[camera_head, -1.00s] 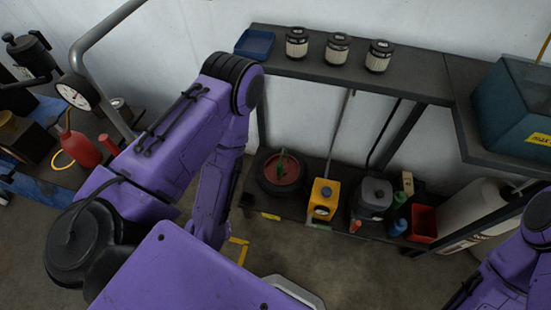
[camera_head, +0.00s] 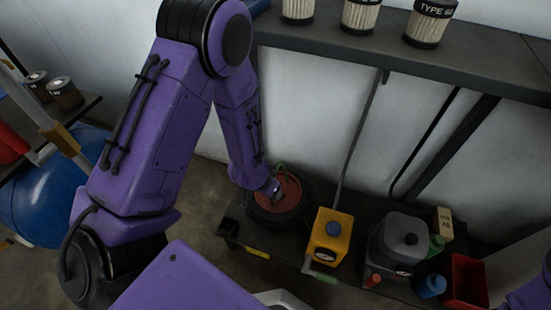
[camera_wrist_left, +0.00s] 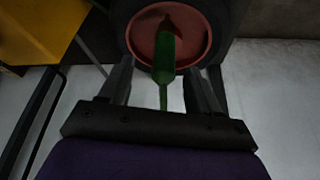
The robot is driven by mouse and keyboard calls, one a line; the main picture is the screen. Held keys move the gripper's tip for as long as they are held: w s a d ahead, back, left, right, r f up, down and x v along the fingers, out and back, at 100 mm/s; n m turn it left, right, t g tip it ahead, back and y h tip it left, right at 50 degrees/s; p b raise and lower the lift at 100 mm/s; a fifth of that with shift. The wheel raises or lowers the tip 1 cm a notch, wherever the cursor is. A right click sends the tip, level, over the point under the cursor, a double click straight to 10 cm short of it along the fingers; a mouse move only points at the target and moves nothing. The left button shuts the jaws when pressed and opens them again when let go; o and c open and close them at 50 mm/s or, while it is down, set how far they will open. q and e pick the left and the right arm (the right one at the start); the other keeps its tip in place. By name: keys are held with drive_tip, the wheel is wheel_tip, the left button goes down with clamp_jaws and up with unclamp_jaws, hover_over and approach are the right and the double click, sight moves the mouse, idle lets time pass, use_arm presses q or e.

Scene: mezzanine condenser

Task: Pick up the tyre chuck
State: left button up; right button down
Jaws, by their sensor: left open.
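A slim green tool (camera_wrist_left: 164,58), which I take to be the tyre chuck, lies over the red hub (camera_wrist_left: 137,35) of a small black-tyred wheel (camera_head: 275,214). In the head view a bit of its green (camera_head: 281,168) shows beside my wrist. My left gripper (camera_wrist_left: 170,75) is open, with one finger on each side of the tool's narrow end in the wrist view. I cannot tell whether the fingers touch it. In the head view my left gripper (camera_head: 274,188) is small, right over the wheel. My right gripper is out of view.
The wheel sits on a low dark shelf. To its right stand a yellow box (camera_head: 330,236), a grey canister (camera_head: 398,245), a blue bottle (camera_head: 430,286) and a red bin (camera_head: 466,280). An upper shelf (camera_head: 400,58) with filters overhangs behind. A blue tank (camera_head: 60,195) stands at left.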

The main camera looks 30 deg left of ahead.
use_arm(q)
drive_tip(key=b+x, duration=0.1)
drive_tip(key=x, duration=0.1)
drive_tip(key=b+x, duration=0.1)
drive_tip(key=x, duration=0.1)
drive_tip(key=b+x, duration=0.1)
drive_tip(key=x, duration=0.2)
drive_tip(key=shift+w+a+r, duration=0.1)
drive_tip(key=shift+w+a, duration=0.1)
drive_tip(key=shift+a, duration=0.15)
drive_tip(key=shift+r, duration=0.1)
clamp_jaws()
